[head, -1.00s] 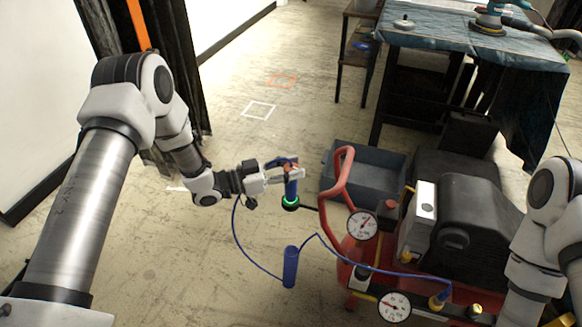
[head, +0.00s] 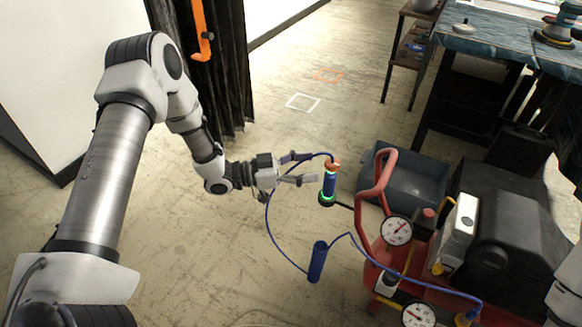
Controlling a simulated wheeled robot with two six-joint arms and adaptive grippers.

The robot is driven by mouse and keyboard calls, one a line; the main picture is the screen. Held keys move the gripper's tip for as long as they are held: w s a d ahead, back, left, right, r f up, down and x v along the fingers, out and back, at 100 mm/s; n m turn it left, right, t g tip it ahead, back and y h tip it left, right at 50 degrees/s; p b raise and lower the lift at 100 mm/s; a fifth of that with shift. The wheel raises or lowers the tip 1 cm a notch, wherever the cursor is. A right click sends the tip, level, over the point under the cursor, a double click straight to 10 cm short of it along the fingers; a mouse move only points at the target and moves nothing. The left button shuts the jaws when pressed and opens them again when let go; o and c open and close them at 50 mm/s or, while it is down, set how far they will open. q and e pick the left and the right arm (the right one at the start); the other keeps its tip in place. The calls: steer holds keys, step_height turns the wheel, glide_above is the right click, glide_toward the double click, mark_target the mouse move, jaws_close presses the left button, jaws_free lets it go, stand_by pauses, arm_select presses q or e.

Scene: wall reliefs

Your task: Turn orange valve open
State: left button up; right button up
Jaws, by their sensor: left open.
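The orange valve (head: 333,165) sits on top of an upright blue cylinder (head: 329,184) with a glowing green ring (head: 327,198) at its base. My left gripper (head: 306,168) is open, with its two fingers apart and pointing right towards the valve. The fingertips are just left of the valve and cylinder, and nothing shows between them. A blue hose runs behind the fingers to the valve's top. Whether the fingertips touch the valve cannot be told. My right gripper is out of view; only part of my right arm shows at the right edge.
A red-framed compressor (head: 376,210) with pressure gauges (head: 397,231) stands right of the valve. A second blue cylinder (head: 317,262) on a hose is below. A grey bin (head: 412,187) and a draped table (head: 500,45) stand behind. Floor left of the valve is clear.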

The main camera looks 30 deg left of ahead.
arm_select(q)
steer(key=v, duration=0.5)
steer(key=shift+s+a, duration=0.15)
steer(key=shift+a, duration=0.1)
steer(key=s+d+f+n+g+y, duration=0.2)
steer(key=s+d+f+y, duration=0.1)
steer(key=s+d+f, duration=0.4)
steer(key=s+d+f+n+g+y, duration=0.2)
steer(key=d+f, duration=0.3)
steer(key=f, duration=0.3)
steer(key=s+a+f+n+g+y, duration=0.2)
steer(key=s+f+n+g+y, duration=0.15)
steer(key=s+f, duration=0.35)
steer(key=s+a+n+g+y, duration=0.3)
steer(key=s+a+y, duration=0.35)
steer(key=s, duration=0.45)
step_height(320, 180, up, 18)
steer(key=s+a+p, duration=0.1)
steer(key=p, duration=1.6)
steer(key=shift+a+f+h+p, duration=0.15)
steer(key=shift+f+h+p, duration=0.05)
steer(key=shift+h+p, duration=0.15)
